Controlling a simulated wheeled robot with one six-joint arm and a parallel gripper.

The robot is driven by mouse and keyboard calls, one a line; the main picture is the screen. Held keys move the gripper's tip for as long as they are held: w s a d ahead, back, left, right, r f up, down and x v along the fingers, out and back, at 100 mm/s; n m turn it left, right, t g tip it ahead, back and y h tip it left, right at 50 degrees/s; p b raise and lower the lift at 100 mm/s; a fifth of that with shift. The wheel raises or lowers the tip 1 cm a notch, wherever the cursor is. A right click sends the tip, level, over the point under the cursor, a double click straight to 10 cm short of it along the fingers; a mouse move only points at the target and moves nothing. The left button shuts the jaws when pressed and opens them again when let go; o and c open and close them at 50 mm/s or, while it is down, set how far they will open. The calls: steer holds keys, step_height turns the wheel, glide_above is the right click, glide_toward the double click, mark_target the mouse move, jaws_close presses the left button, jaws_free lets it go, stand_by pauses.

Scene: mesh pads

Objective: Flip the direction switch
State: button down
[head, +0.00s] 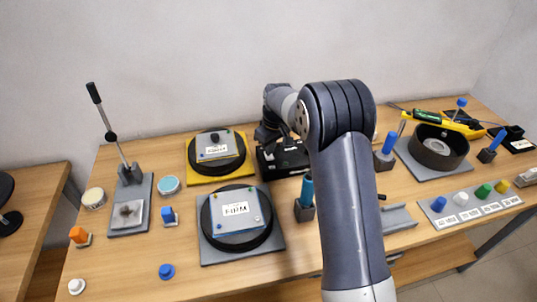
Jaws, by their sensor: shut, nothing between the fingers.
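A black box (268,165) with small light and dark parts on its top stands near the back middle of the table. It is the likely place of the direction switch, but I cannot make out the switch or its position. My gripper (285,139) is shut and empty, small and dark, just above the back of this box. My own arm partly hides the box and the fingertips. I cannot tell whether the fingertips touch anything.
Round black turntables stand on a yellow pad (190,173) and a grey pad (213,254) to the left. A tall lever (108,128) rises at far left. A blue-handled tool in a holder (306,195) stands close in front. Coloured knobs (483,191) line the right.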

mark_target(270, 157)
steer(key=shift+f+b, duration=0.5)
steer(key=shift+f, duration=0.35)
steer(key=shift+r, duration=0.15)
steer(key=shift+r+p, duration=2.35)
steer(key=shift+r, duration=1.1)
steer(key=shift+f, duration=0.15)
steer(key=shift+f+b, duration=2.3)
steer(key=shift+f, duration=1.05)
steer(key=shift+r, duration=0.15)
